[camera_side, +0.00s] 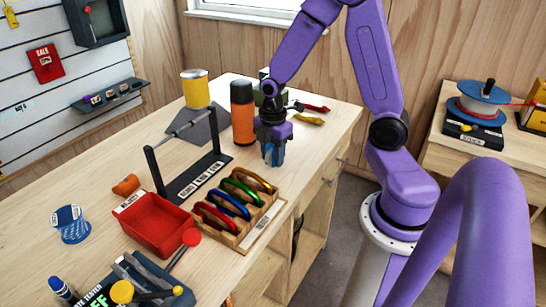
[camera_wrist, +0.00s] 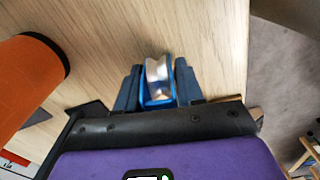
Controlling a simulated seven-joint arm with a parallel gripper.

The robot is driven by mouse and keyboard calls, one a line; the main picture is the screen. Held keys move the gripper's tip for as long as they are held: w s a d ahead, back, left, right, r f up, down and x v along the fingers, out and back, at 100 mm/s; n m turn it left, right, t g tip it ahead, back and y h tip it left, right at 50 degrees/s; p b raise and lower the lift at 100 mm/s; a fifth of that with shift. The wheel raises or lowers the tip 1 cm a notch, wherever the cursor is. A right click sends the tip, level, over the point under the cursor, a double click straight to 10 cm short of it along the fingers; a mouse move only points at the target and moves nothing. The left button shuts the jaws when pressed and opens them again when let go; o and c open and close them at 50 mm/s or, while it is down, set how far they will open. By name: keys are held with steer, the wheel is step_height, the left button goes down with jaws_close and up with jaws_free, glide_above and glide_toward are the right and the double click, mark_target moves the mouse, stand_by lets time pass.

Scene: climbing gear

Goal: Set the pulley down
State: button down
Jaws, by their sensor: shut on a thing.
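The pulley (camera_wrist: 157,82) has a blue frame and a pale metal wheel. It sits between the two fingers of my gripper (camera_wrist: 158,88) in the wrist view. In the side view my gripper (camera_side: 273,152) points down near the right edge of the wooden workbench (camera_side: 255,95), just right of an orange bottle. In that view the pulley is mostly hidden by the fingers, with only blue showing. I cannot tell whether the pulley touches the bench top.
An orange bottle (camera_side: 243,118) with a black cap stands close left of my gripper. A wooden rack (camera_side: 258,222) of coloured carabiners, a black bar stand (camera_side: 190,170) and a red bin (camera_side: 155,220) are nearer the camera. Red and yellow-handled tools (camera_side: 308,113) lie behind.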

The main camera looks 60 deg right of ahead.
steer(key=s+a+r, duration=0.2)
steer(key=s+r, duration=0.9)
steer(key=s, duration=0.2)
steer(key=shift+s+a+r, duration=0.3)
steer(key=shift+s+r, duration=0.05)
step_height(320, 180, up, 6)
steer(key=f, duration=0.1)
steer(key=w+a+r, duration=0.3)
steer(key=w, duration=0.4)
steer(key=w+a+r, duration=0.2)
steer(key=w+a, duration=0.1)
steer(key=w, duration=0.5)
steer(key=n, duration=0.2)
glide_above(176, 160)
step_height(176, 160, down, 5)
step_height(176, 160, down, 18)
steer(key=shift+w+r, duration=0.15)
